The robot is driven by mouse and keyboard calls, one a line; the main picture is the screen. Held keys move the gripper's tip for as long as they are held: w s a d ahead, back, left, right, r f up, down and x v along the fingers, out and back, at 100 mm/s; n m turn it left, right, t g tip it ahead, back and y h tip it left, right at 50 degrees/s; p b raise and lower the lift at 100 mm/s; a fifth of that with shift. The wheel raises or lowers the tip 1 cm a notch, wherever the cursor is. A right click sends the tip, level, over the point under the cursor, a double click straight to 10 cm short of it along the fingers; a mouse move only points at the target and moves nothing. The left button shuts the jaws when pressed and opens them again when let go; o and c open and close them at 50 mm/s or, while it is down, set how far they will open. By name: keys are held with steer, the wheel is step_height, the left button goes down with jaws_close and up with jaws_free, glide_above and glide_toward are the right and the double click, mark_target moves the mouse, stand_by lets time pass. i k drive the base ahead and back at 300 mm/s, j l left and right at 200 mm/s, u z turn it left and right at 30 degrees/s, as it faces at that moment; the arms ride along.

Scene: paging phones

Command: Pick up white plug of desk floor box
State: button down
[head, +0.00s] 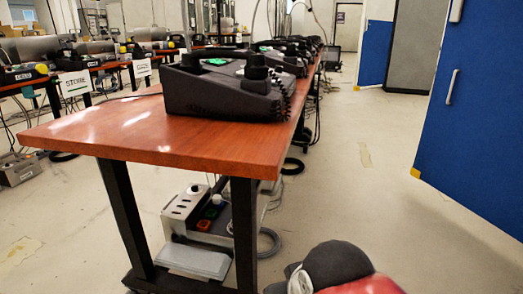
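The desk floor box (180,208), a pale grey-white unit with dark openings on its top, stands under the near end of the wooden desk (150,125). A small white piece (194,189) sticks up at its back edge and may be the white plug; it is too small to be sure. Dark, orange and green pieces (205,225) sit on the box's right side. The desk's front leg partly hides that side. I cannot make out my gripper or its fingertips in the head view.
A black desk phone unit (228,90) sits on the desk, with more behind it. Black desk legs (245,230) stand close by the box. A grey cable (270,240) curls on the floor to its right. Open floor (350,180) lies right, before a blue cabinet (485,120).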

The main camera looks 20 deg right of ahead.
mark_target(217, 198)
steer(key=i+l, duration=0.1)
steer(key=l, duration=0.2)
steer(key=i+l, duration=0.15)
steer(key=l, duration=0.2)
steer(key=i+l, duration=0.1)
steer(key=l, duration=0.2)
steer(key=i+l, duration=0.1)
steer(key=l, duration=0.2)
